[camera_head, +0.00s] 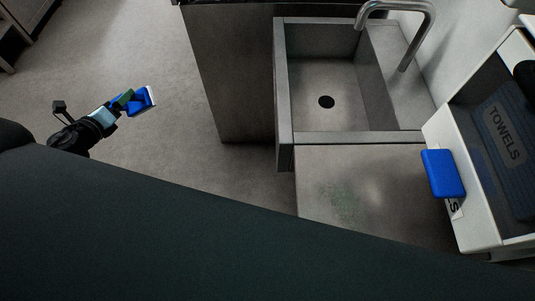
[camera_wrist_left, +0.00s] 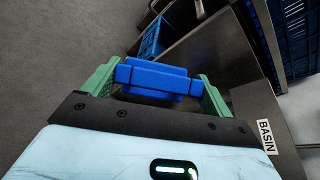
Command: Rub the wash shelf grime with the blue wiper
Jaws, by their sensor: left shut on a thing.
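My left gripper (camera_head: 126,103) is shut on the blue wiper (camera_head: 146,98), which has a white edge, out over the floor left of the sink. In the left wrist view the wiper's blue block (camera_wrist_left: 157,78) lies across between the green fingers of the gripper (camera_wrist_left: 157,80). The wash shelf (camera_head: 385,165) is the grey surface in front of the sink. A patch of greenish grime (camera_head: 343,203) lies on it, apart from the wiper. My right gripper is not in view.
The sink (camera_head: 320,80) has a curved metal tap (camera_head: 425,30). A white bin (camera_head: 480,215) holding dark blue towels (camera_head: 505,130) stands at the right, with a blue block (camera_head: 442,173) at its near side. The wrist view shows a blue crate (camera_wrist_left: 153,40) and a BASIN label (camera_wrist_left: 266,137).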

